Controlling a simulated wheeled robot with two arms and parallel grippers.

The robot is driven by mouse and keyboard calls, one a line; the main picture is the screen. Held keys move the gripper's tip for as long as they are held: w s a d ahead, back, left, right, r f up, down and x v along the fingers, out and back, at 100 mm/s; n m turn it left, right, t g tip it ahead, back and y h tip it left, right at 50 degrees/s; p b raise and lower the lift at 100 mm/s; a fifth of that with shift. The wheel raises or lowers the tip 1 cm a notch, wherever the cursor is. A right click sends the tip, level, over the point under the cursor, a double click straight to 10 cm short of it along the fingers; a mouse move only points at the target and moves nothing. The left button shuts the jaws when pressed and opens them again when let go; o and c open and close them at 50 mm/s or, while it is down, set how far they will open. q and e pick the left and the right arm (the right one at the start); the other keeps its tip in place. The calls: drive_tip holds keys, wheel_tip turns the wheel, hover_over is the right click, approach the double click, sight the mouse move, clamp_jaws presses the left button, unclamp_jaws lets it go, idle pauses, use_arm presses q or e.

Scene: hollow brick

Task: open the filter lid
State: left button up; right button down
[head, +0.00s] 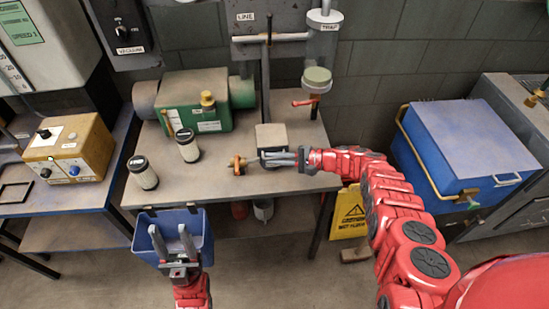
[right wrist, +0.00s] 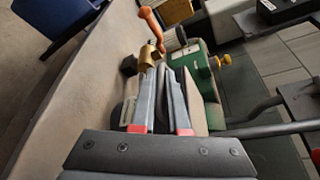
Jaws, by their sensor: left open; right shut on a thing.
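A small square grey filter housing (head: 271,132) stands on the middle bench under a vertical pipe; I take its pale top to be the filter lid. In the right wrist view, a tan flat face (right wrist: 196,105) shows beside my fingers. My right gripper (head: 268,158) is at the front of the housing, reaching in from the right. It also shows in the right wrist view (right wrist: 167,75), with its fingers close together on something thin, apparently the lid's front part. The fingers hide most of the contact. My left gripper (head: 169,232) is open and empty, over the blue bin.
A brass valve (head: 239,163) with an orange handle (right wrist: 150,22) is just left of my right fingers. Two dark-capped jars (head: 142,174) and a green pump (head: 195,102) stand left on the bench. A blue bin (head: 203,247) is at the bench front; a blue chest (head: 465,145) is right.

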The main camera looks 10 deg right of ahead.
sight(273, 144)
drive_tip(key=shift+w+r+m, duration=0.2)
drive_tip(key=shift+r+m, duration=0.2)
drive_tip(key=shift+r, duration=0.3)
drive_tip(key=shift+m+g+h, duration=0.3)
drive_tip(key=shift+m+g, duration=0.2)
drive_tip(key=shift+m, duration=0.1)
drive_tip(key=w+r+b, duration=0.1)
drive_tip(key=r+b, duration=0.1)
drive_tip(key=w+r+b, duration=0.1)
drive_tip(key=r+b, duration=0.1)
drive_tip(key=b, duration=0.1)
drive_tip(key=w+r+b, duration=0.1)
drive_tip(key=r+b, duration=0.1)
drive_tip(key=shift+w, duration=0.2)
drive_tip(key=shift+w+r+b, duration=0.2)
drive_tip(key=shift+r+b, duration=0.15)
drive_tip(key=shift+b, duration=0.1)
